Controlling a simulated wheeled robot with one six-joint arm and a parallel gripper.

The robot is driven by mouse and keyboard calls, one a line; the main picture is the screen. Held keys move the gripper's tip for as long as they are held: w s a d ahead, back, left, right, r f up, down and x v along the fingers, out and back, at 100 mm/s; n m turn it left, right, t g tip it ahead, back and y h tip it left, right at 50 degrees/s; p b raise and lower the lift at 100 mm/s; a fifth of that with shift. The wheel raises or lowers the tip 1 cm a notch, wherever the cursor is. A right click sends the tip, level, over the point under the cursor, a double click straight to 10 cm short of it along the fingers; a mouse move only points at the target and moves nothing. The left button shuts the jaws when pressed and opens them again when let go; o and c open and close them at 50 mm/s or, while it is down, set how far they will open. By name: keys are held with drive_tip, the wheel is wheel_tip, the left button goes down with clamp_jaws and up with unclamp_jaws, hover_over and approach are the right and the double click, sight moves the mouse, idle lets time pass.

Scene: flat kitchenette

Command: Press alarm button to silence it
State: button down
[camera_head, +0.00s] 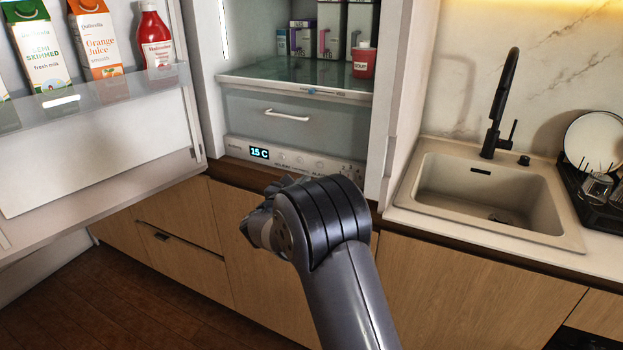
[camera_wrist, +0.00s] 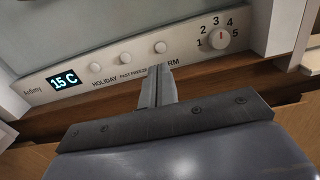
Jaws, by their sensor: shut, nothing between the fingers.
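The white control panel (camera_head: 300,160) runs along the bottom of the open fridge, and it fills the upper part of the wrist view (camera_wrist: 80,100). It has a lit "15 C" display (camera_wrist: 64,80), three round buttons and a dial (camera_wrist: 219,39). The rightmost round button (camera_wrist: 160,47) sits above a label ending in "RM", the rest hidden by my fingers. My gripper (camera_wrist: 159,70) is shut and empty, its tips just below that button in the picture. I cannot tell whether they touch the panel. In the head view my wrist hides most of the gripper (camera_head: 278,185).
The open fridge door (camera_head: 100,160) with cartons and a red bottle stands at the left. A drawer (camera_head: 290,120) is above the panel, and wooden cabinet fronts (camera_head: 180,245) are below. A sink (camera_head: 490,200) and black faucet (camera_head: 497,110) are at the right.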

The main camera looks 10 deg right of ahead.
drive_tip(key=v, duration=0.6)
